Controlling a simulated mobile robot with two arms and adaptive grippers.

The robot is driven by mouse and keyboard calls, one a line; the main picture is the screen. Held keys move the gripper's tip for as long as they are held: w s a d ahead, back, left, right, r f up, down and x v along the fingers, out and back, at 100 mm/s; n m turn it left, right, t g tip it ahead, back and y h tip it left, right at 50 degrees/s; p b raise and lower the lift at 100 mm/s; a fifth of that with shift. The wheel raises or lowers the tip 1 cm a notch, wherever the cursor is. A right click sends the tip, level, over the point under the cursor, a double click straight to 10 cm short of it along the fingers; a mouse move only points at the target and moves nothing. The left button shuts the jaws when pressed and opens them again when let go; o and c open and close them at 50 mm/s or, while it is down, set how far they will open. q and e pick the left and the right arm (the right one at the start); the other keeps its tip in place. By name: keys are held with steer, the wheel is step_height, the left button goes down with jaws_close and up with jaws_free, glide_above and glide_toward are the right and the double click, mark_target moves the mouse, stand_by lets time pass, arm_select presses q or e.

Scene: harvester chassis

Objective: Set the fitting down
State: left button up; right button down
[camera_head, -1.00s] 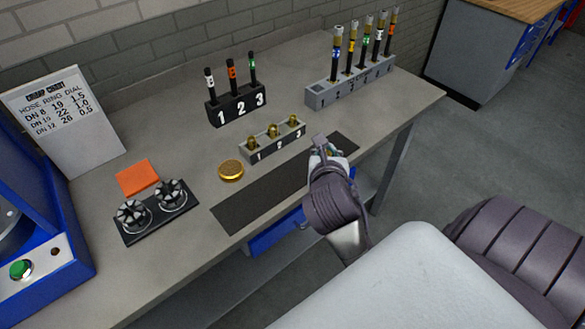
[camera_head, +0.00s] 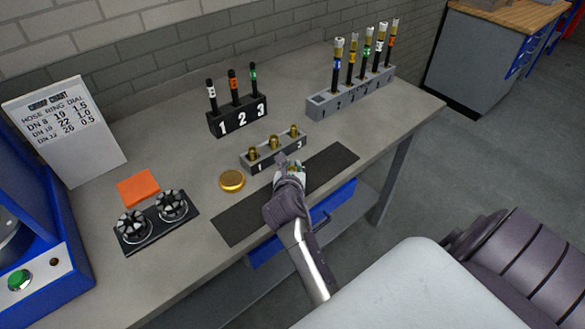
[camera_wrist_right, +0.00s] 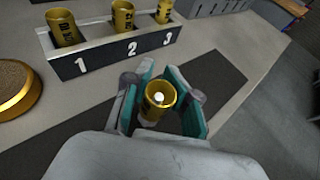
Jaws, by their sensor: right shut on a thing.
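My right gripper (camera_head: 290,168) is over the dark mat (camera_head: 238,221), close in front of the small numbered fitting rack. In the right wrist view its teal-padded fingers (camera_wrist_right: 158,98) are shut around a brass fitting (camera_wrist_right: 159,97), a hollow cylinder seen from its open end. The small rack (camera_head: 262,163), marked 1, 2, 3, holds three brass fittings, which also show in the right wrist view, one at each number (camera_wrist_right: 62,27). Whether the held fitting touches the mat cannot be told. My left gripper is not in view.
A round brass disc (camera_head: 232,180) lies left of the small rack. Behind stand a black rack (camera_head: 238,121) with three hoses and a grey rack (camera_head: 350,93) with several. Collet-like tools (camera_head: 158,222), an orange pad (camera_head: 138,187) and a blue machine (camera_head: 50,255) are left. The mat's right part is clear.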

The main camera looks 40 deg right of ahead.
steer(key=shift+f, duration=0.25)
steer(key=shift+f, duration=0.1)
steer(key=c, duration=0.9)
jaws_free()
